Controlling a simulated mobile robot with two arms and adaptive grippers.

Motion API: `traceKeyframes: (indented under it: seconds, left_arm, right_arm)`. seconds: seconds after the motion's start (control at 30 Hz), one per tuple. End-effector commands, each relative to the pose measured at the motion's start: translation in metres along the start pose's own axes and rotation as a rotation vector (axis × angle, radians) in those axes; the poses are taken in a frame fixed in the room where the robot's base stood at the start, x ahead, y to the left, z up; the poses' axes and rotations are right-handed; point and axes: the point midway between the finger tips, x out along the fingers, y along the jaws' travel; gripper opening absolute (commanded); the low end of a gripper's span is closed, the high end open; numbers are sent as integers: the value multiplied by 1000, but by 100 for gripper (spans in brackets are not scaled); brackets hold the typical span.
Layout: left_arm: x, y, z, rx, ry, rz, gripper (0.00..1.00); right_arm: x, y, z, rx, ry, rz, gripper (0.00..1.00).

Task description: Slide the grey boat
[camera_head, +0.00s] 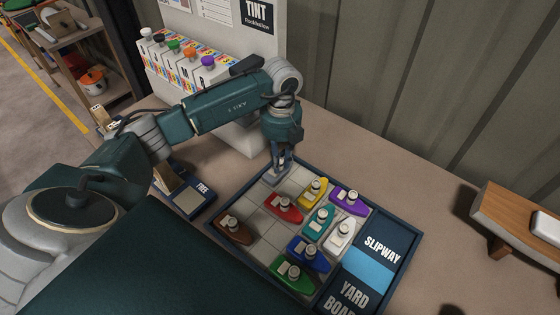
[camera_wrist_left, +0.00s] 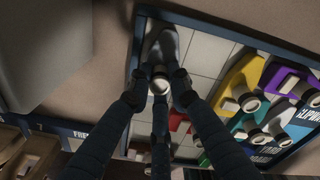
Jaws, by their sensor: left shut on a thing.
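The grey boat (camera_head: 272,177) sits in the far corner of the yard board (camera_head: 222,208), mostly hidden under my left gripper (camera_head: 281,165) in the head view. In the left wrist view, its grey hull (camera_wrist_left: 166,44) points along the board's edge, and my left gripper's fingers (camera_wrist_left: 160,84) are shut around its pale round funnel. The boat appears to rest on the board's tiles. My right gripper is in neither view.
Yellow (camera_head: 313,192), red (camera_head: 285,208) and purple (camera_head: 348,200) boats stand closest to it, with several others beyond. Bare tiles (camera_head: 291,183) lie beside the grey boat. The blue slipway (camera_head: 369,266) is at the board's right. A FREE tray (camera_head: 190,202) lies left of the board.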

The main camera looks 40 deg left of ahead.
Motion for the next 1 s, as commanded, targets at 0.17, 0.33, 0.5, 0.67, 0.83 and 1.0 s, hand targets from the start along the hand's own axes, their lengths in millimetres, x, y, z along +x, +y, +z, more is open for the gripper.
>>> traceKeyframes:
  seconds: [0.17, 0.33, 0.5, 0.67, 0.83, 1.0]
  left_arm:
    - [-1, -7, 9, -7, -29, -26, 0]
    - [-2, -8, 9, -6, -30, -28, 30]
    - [-1, -7, 8, -5, -25, -24, 37]
    - [-1, -6, 7, -4, -22, -21, 37]
    - [-16, -6, 7, -4, -25, -22, 37]
    - [-51, -7, 6, -2, -27, -24, 37]
  right_arm:
    - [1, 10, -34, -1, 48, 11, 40]
    - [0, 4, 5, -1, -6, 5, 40]
    - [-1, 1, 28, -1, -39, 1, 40]
    - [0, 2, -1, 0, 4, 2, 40]
    - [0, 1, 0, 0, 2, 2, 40]
    - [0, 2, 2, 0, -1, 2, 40]
